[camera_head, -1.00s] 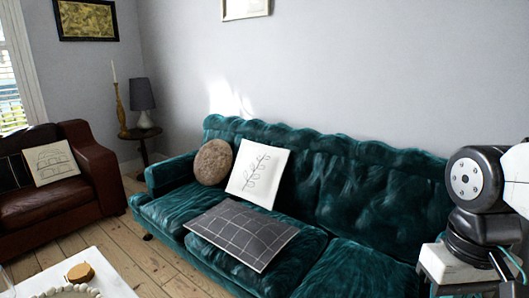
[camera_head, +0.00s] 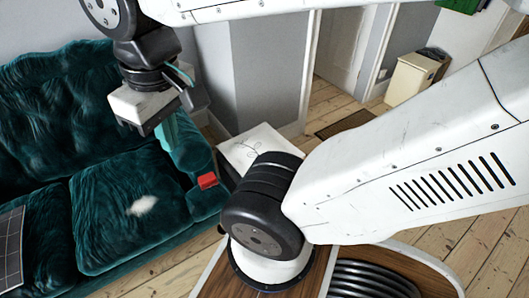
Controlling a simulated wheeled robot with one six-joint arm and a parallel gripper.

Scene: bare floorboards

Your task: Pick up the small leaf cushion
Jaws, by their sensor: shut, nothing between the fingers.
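A white cushion with a thin leaf-sprig drawing (camera_head: 254,143) shows just past the right arm of the green sofa. My own arm hides its lower right part, and what it rests on is mostly hidden. My gripper (camera_head: 150,127) is at the upper left, in front of the sofa's back, pointing down. It is shut and empty, apart from the cushion and to its left in the picture.
The green velvet sofa (camera_head: 110,195) fills the left side. A small red object (camera_head: 207,181) is at its right armrest. A dark checked cushion (camera_head: 10,250) lies at the left edge. A beige bin (camera_head: 410,78) stands by the doorway, near a dark mat (camera_head: 345,123). Floorboards lie open between.

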